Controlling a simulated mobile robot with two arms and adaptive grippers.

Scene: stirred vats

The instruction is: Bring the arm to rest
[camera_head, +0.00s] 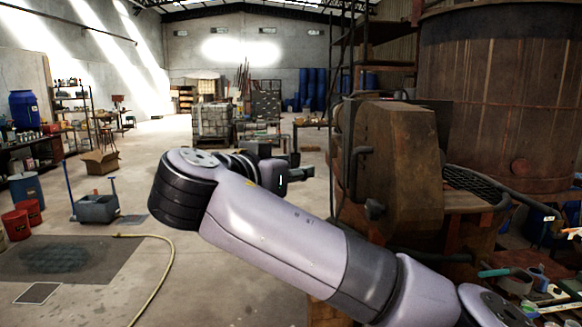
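My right arm comes in from the lower right and reaches across the middle of the head view, bent at a dark-banded joint on the left. My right gripper (303,170) is small and dark, just beyond the forearm, and points right. It is seen from the side and partly hidden, so I cannot tell whether its fingers are apart. Nothing shows clearly in it. It appears left of a rusty brown machine housing (405,160); the gap between them is unclear. My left gripper is not in view.
A large rusty vat (500,100) stands at the right, with a cluttered worktop (530,280) below. A grey mop bucket (97,208), red buckets (17,224), a cardboard box (101,162) and a yellow hose (168,262) are on the left floor. Open floor lies between.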

